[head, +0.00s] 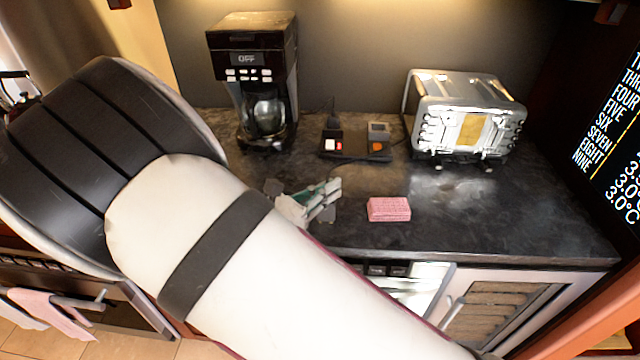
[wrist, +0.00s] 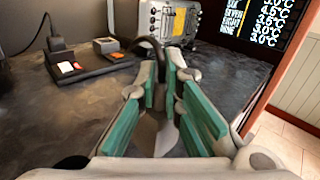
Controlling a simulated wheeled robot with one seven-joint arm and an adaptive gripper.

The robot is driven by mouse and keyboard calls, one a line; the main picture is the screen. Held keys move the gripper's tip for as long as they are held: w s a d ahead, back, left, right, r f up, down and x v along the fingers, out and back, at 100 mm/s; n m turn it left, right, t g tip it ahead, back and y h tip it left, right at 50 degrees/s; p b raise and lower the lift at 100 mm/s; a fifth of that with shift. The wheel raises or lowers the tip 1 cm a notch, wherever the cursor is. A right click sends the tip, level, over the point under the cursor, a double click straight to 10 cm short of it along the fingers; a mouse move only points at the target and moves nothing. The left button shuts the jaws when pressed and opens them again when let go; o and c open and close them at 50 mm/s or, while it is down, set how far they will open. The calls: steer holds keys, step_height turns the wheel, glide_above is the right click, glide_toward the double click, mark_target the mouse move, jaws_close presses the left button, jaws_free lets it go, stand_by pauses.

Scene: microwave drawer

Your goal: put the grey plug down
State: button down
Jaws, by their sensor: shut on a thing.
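My gripper (wrist: 167,78), with green pads, is above the dark counter in the wrist view. It is shut on the grey plug (wrist: 164,138), a small grey piece between the fingers that is mostly hidden by the pads. In the head view, my gripper (head: 322,196) is over the counter left of a pink block, partly hidden behind my arm. The dark counter (head: 460,215) beneath has bare room around the gripper. How far the plug is above the counter I cannot tell.
A black power strip (head: 345,152) holds a black plug (head: 333,120) and a grey block (head: 378,128). A coffee maker (head: 255,75) stands at the back left, a silver toaster (head: 465,115) at the back right. The pink block (head: 389,209) lies near the front edge.

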steer(key=w+f+b, duration=0.1)
steer(key=w+b, duration=0.1)
steer(key=w, duration=0.1)
steer(key=w+a+f+b, duration=0.1)
steer(key=w+f+b, duration=0.1)
steer(key=b, duration=0.1)
steer(key=w+a+f+b, duration=0.1)
steer(key=w+b, duration=0.1)
steer(key=w, duration=0.1)
steer(key=shift+w+f, duration=0.2)
steer(key=shift+w, duration=0.1)
steer(key=shift+s+r, duration=0.1)
steer(key=c, duration=2.2)
jaws_free()
steer(key=shift+f, duration=0.2)
steer(key=o, duration=0.5)
steer(key=shift+r, duration=0.1)
